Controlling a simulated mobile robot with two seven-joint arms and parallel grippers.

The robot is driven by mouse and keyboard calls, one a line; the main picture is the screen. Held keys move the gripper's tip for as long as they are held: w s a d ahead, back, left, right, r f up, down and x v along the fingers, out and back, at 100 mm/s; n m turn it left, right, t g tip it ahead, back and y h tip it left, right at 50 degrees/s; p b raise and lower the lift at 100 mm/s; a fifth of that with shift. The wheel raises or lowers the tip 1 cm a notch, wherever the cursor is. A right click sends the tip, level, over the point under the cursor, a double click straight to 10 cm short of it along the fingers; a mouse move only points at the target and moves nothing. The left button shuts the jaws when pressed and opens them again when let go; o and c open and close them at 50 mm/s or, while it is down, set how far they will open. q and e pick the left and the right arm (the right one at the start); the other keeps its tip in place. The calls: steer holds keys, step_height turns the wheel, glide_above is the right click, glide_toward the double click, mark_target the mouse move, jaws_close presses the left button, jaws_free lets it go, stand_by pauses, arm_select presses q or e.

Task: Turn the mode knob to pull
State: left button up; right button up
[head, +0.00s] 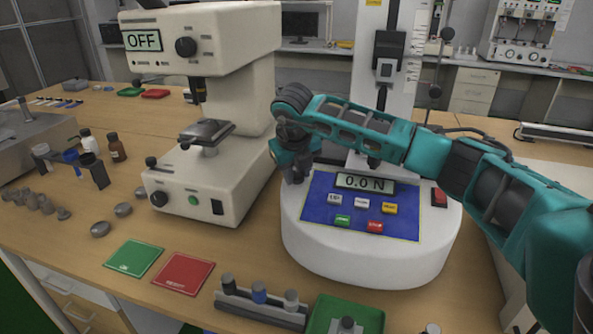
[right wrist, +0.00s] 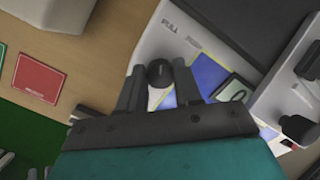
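The force tester (head: 365,262) has a white rounded base, a blue panel and a display (head: 365,183) reading 0.0 N. The mode knob (right wrist: 160,73) is a small dark round knob on this base in the right wrist view, with PULL (right wrist: 169,25) and PUSH (right wrist: 193,44) labels beyond it. My right gripper (head: 296,178) points down at the base's left rear edge and hides the knob in the head view. In the right wrist view its fingers (right wrist: 158,76) are apart, one on each side of the knob; firm contact is not visible. My left gripper is out of view.
A white machine (head: 222,130) with an OFF display stands close left of my right gripper. Green (head: 134,257) and red (head: 182,273) mats lie in front. A dark rack (head: 262,307) and green tray (head: 325,312) stand near the table's front edge.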

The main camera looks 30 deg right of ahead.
steer(key=o, duration=0.4)
steer(key=shift+r, duration=0.1)
steer(key=v, duration=1.3)
steer(key=shift+s, duration=0.15)
